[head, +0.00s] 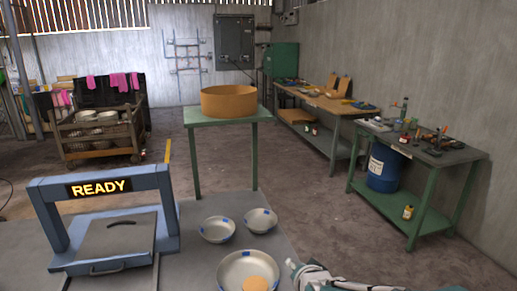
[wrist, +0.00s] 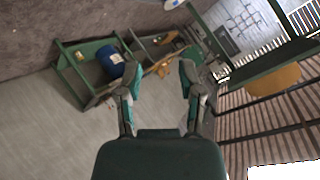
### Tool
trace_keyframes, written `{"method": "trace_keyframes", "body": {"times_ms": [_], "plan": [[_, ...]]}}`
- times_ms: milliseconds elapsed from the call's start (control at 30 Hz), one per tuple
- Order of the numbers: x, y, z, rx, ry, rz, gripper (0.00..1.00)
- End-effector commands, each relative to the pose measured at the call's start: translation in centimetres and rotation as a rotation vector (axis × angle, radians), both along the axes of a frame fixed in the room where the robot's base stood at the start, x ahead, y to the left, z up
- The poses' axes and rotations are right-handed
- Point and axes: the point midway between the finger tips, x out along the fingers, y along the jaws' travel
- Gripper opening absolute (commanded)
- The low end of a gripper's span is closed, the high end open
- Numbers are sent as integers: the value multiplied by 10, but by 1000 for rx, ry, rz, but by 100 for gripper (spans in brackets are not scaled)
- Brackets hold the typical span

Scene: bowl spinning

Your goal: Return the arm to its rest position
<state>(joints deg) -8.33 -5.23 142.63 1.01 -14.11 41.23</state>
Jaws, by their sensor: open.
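My gripper (wrist: 158,88) shows in the wrist view with its two green-tipped fingers spread wide. Nothing is between them. The wrist view is strongly tilted, with the green workbench and a blue barrel (wrist: 110,62) far beyond the fingers. In the head view, part of my arm (head: 335,279) lies low at the bottom right edge, to the right of the grey table's large bowl. The gripper's fingers cannot be made out clearly there.
The grey table (head: 200,262) holds two small bowls (head: 217,229) (head: 260,220), a large bowl (head: 233,271) with an orange round thing inside, and a blue frame (head: 60,196) reading READY. A green stand (head: 222,113) carries a round wooden tub (head: 229,102).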

Motion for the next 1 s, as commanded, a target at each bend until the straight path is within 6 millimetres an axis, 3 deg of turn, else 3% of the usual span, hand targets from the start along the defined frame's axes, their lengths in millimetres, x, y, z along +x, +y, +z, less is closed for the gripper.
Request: {"method": "trace_keyframes", "body": {"times_ms": [33, 300, 600, 733, 1000], "plan": [[-10, -7, 12, -46, 19, 18, 49], [-87, -38, 49, -306, 207, 172, 49], [-182, -60, 73, -501, 396, 368, 49], [-199, -62, 75, -527, 432, 407, 49], [-201, -62, 75, -530, 438, 414, 49]]}}
